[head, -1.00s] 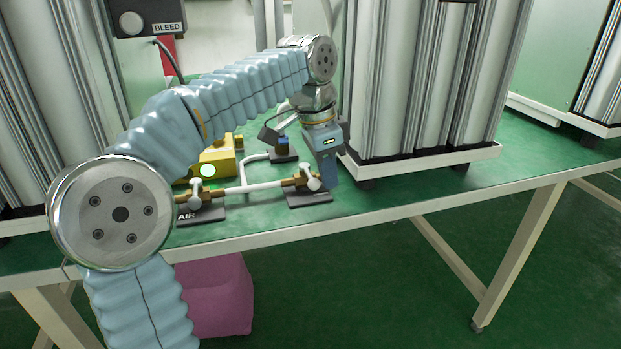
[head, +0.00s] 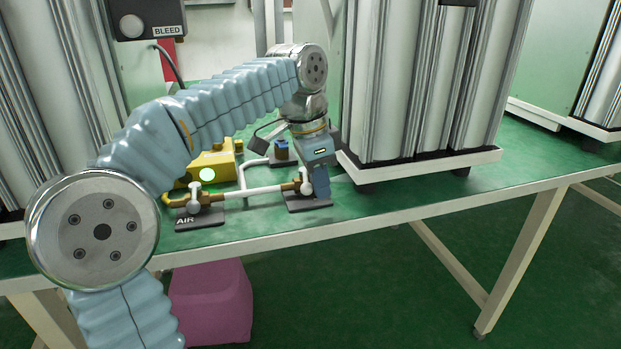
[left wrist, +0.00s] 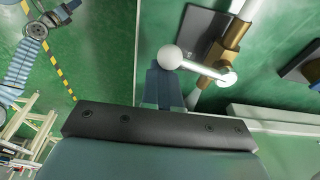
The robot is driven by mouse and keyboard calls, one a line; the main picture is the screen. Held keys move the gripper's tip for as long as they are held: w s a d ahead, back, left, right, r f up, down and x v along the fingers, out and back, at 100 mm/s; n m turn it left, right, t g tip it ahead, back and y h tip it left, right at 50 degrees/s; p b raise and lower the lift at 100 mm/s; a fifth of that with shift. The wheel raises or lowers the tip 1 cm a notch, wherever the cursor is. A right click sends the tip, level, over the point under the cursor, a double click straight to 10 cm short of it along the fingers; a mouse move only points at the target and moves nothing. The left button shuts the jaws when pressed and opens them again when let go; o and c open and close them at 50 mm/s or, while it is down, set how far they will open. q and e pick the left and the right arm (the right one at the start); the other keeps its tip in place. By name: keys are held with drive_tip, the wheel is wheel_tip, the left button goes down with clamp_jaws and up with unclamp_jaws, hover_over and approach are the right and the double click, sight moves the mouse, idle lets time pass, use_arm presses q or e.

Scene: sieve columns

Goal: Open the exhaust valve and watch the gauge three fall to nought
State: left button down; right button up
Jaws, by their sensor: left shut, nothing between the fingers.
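My left gripper (head: 322,190) is shut and empty, pointing down at the right end of the white pipe. There, a brass valve (head: 292,186) with a white lever (head: 306,184) sits on a dark plate. In the left wrist view the shut fingertips (left wrist: 164,80) are right by the ball knob (left wrist: 170,57) of the white lever; whether they touch I cannot tell. The brass body (left wrist: 232,42) is right of the knob. A second white-handled valve (head: 193,200) stands on the plate marked AIR. I cannot read this valve's label or identify gauge three. My right gripper is not in view.
A yellow unit (head: 222,158) with a lit round face (head: 207,175) stands behind the pipe (head: 250,191). Tall metal columns on a white tray (head: 430,165) stand close right of my gripper. A BLEED box (head: 145,18) is upper left. The table front (head: 420,208) is clear.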

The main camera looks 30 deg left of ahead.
sight(302, 186)
use_arm(q)
drive_tip(key=shift+s+a, duration=0.5)
drive_tip(key=shift+s, duration=0.2)
drive_tip(key=shift+a, duration=0.1)
drive_tip(key=shift+s+a, duration=0.5)
drive_tip(key=shift+a, duration=0.1)
drive_tip(key=shift+s+a, duration=0.3)
drive_tip(key=shift+a, duration=0.45)
